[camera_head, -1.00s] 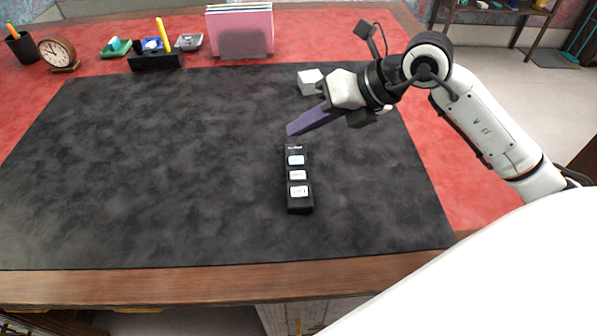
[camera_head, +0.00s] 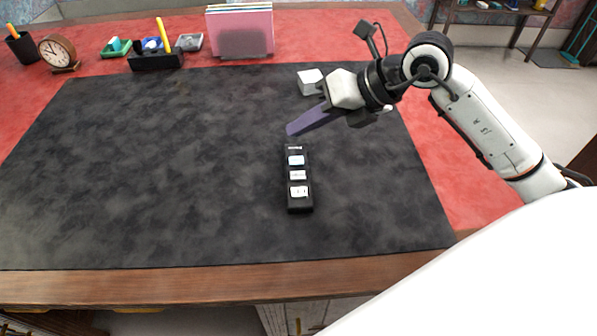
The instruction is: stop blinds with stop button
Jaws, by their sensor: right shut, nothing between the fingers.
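A black remote (camera_head: 299,205) lies on the dark desk mat, lengthwise to my view. It has three light buttons in a column: a top button (camera_head: 296,160) with a bluish tint, a middle button (camera_head: 298,175) and a bottom button (camera_head: 299,191). Their labels are too small to read. My right gripper (camera_head: 291,130) is shut and empty. Its purple-grey fingers point left and down, with the tips just beyond the remote's far end, apart from the buttons. My left gripper is not in view.
A small white cube (camera_head: 310,82) stands behind my right gripper. A clock (camera_head: 58,53), a pen cup (camera_head: 22,46), a black pen holder (camera_head: 156,61) and a pink file rack (camera_head: 240,32) line the back. The mat (camera_head: 150,170) left of the remote is clear.

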